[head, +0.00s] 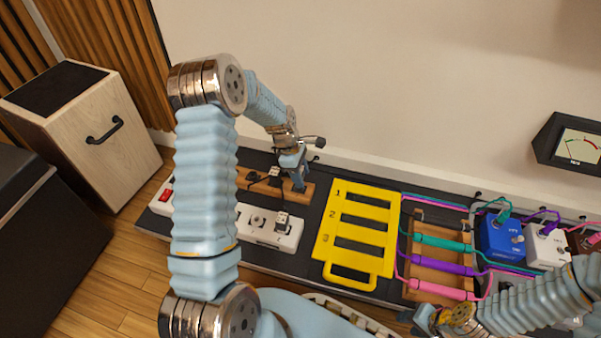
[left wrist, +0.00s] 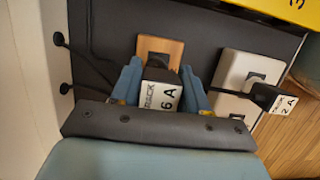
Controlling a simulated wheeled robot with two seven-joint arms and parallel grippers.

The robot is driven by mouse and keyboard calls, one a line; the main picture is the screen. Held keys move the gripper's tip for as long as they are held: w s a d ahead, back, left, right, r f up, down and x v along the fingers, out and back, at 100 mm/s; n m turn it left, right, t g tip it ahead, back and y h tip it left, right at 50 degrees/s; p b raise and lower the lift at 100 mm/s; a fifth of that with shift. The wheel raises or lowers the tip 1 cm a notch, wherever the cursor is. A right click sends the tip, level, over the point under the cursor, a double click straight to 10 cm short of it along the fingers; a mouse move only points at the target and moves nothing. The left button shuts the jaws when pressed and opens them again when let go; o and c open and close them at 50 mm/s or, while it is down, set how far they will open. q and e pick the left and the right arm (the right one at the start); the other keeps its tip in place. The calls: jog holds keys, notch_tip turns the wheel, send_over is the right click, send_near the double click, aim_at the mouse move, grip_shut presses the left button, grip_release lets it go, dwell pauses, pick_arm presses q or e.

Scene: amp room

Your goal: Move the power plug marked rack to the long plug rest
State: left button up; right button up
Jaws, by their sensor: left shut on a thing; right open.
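The plug marked RACK 6 A (left wrist: 160,97) is black with a white label. My left gripper (left wrist: 165,95) is shut on it, with a blue finger on each side. In the head view my left gripper (head: 298,178) is at the right end of the long wooden plug rest (head: 308,188). The rest's wooden end (left wrist: 160,48) shows just beyond the plug in the left wrist view. I cannot tell whether the plug touches the wood. Dark plug shapes show further left along the rest. My right gripper (head: 436,320) is open at the lower right, away from the rest.
A white power strip (head: 257,228) lies in front of the rest and carries a plug labelled 2 A (left wrist: 275,99). A yellow slotted tray (head: 318,258) is to the right. Beyond it are a wooden cable rack (head: 415,250) and pedals (head: 500,238). The wall is close behind.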

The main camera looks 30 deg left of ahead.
pick_arm(q)
jog(key=shift+f+b, duration=0.8)
jog(key=shift+f, duration=0.85)
jog(key=o, duration=1.1)
jog(key=shift+o, duration=0.2)
jog(key=w+p+v, duration=0.1)
jog(key=p+v, duration=0.2)
jog(key=v, duration=1)
jog(key=shift+s+r, duration=0.4)
jog(key=shift+s, duration=0.1)
